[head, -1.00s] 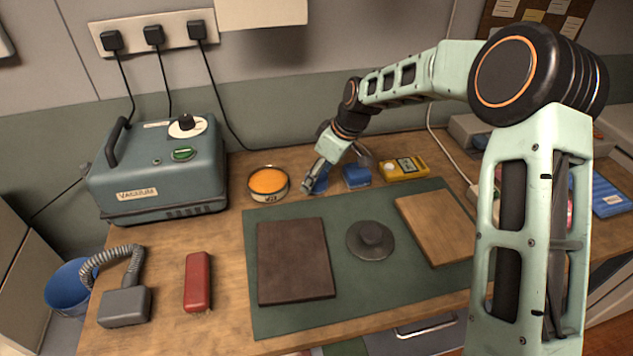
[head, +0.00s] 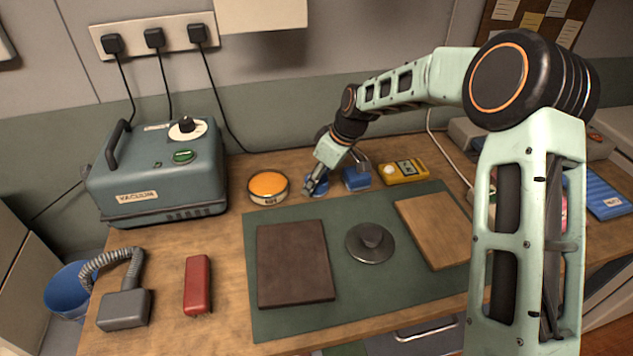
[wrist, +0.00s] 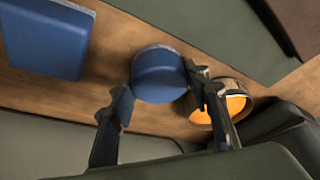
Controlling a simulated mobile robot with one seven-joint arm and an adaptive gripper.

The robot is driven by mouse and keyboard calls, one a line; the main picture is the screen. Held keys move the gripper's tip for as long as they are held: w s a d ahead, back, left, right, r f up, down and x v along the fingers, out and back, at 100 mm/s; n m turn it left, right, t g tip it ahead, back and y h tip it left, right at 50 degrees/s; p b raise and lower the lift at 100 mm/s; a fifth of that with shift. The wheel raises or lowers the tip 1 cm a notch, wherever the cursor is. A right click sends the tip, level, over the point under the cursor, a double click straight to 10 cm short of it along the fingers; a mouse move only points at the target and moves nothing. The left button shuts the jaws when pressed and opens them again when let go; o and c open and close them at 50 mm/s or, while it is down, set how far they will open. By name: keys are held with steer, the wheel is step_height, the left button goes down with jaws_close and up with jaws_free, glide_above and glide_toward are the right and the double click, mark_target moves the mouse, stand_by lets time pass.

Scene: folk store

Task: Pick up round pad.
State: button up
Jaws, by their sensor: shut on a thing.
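The round pad (wrist: 160,78) is blue with a flat round face. In the wrist view it sits between the two fingers of my gripper (wrist: 159,88), with a finger at each side. My gripper (head: 314,188) is shut on it. In the head view the round pad (head: 318,191) is mostly hidden behind the fingers, at the back of the wooden bench. It looks at or very near bench height; I cannot tell whether it touches the wood.
A blue block (head: 356,179) stands close on the right and an orange-topped tin (head: 268,187) on the left. A yellow meter (head: 403,172) lies farther right.

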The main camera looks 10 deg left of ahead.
steer(key=shift+r, duration=0.45)
step_height(320, 180, up, 2)
steer(key=shift+w+r, duration=0.1)
steer(key=shift+r, duration=0.1)
steer(key=s+d+r, duration=0.2)
steer(key=s+r, duration=0.3)
steer(key=s, duration=0.1)
steer(key=s+d+r, duration=0.2)
steer(key=s+r, duration=0.2)
steer(key=s, duration=0.3)
steer(key=shift+s+d+r+p, duration=0.2)
steer(key=shift+d+r+p, duration=0.15)
steer(key=shift+d+p, duration=0.05)
steer(key=o, duration=0.4)
steer(key=shift+c, duration=1.2)
steer(key=shift+w+r, duration=0.1)
steer(key=shift+w, duration=0.05)
